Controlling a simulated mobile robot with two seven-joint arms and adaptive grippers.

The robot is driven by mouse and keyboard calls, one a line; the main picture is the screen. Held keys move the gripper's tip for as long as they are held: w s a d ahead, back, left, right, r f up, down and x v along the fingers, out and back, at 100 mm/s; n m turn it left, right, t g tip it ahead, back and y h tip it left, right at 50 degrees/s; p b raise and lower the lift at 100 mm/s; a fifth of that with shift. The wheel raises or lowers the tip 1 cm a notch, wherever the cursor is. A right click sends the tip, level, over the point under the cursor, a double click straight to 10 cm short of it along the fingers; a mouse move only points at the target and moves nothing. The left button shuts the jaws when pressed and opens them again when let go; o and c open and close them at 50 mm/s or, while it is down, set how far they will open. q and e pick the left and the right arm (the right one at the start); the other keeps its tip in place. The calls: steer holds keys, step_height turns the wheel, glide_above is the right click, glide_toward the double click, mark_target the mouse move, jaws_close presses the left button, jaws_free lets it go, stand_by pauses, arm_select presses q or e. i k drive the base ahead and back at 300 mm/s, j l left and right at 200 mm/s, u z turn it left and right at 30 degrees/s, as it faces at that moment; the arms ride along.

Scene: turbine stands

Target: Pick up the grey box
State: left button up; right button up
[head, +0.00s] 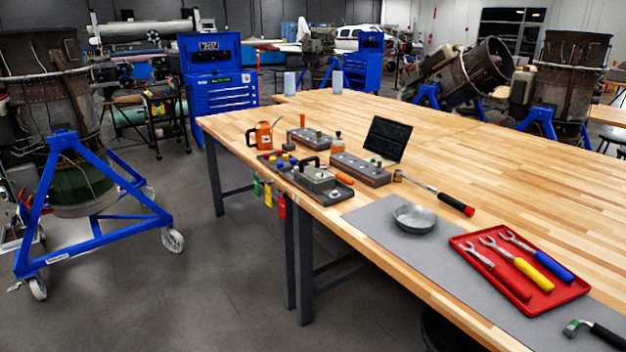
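A wooden workbench (480,165) fills the right half of the head view. A grey box with a dark carry handle (319,179) sits on a black tray (341,194) near the bench's left edge. Two other long boxes with grey tops and orange-brown lower parts lie nearby: one (361,170) just right of it, another (311,138) farther back. I cannot tell which of them is meant by the grey box. Neither of my grippers is in view.
A grey mat (375,222) bears a round metal dish (414,218) and a red tray (551,297) of wrenches. A blue wheeled stand (95,240) occupies the left; floor between is clear.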

mark_target(306, 176)
steer(key=i+j, duration=0.25)
steer(key=i, duration=0.2)
steer(key=i+j, duration=0.3)
steer(key=i+z, duration=0.05)
steer(key=i, duration=0.1)
